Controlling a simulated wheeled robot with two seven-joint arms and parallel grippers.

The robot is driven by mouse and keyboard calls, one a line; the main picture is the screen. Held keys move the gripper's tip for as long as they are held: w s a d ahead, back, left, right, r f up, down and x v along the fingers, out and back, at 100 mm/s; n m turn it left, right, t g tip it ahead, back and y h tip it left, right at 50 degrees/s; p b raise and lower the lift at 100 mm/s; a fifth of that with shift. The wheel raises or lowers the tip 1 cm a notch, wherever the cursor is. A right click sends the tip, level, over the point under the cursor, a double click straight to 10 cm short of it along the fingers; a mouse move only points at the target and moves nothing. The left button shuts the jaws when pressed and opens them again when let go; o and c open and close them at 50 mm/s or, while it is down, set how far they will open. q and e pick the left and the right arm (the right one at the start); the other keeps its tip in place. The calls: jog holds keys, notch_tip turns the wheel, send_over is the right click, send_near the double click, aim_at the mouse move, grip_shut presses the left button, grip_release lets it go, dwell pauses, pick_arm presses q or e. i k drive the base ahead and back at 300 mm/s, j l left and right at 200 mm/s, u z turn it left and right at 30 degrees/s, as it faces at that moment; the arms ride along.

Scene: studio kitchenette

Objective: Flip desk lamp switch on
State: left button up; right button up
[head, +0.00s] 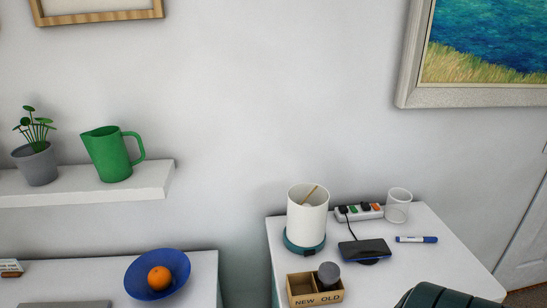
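A white cylinder on a teal base (306,222) stands upright at the left of the white table on the right; it looks like the desk lamp, with its top open and a thin wooden-coloured stick visible inside. I see no clear glow from it. I cannot make out a switch on it. Neither of my grippers can be recognised in the head view.
A power strip (358,212), clear cup (398,205), dark phone-like device (365,250), marker (416,239) and wooden box (301,291) crowd the white table (450,262). A dark rounded object (440,298) covers its front edge. A blue bowl (135,278) holds an orange.

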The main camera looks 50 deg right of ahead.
aim_at(310, 252)
jog(key=z, duration=1.7)
jog(key=k+j+z, duration=0.2)
jog(key=k, duration=0.35)
jog(key=i+j, duration=0.05)
jog(key=j, duration=0.05)
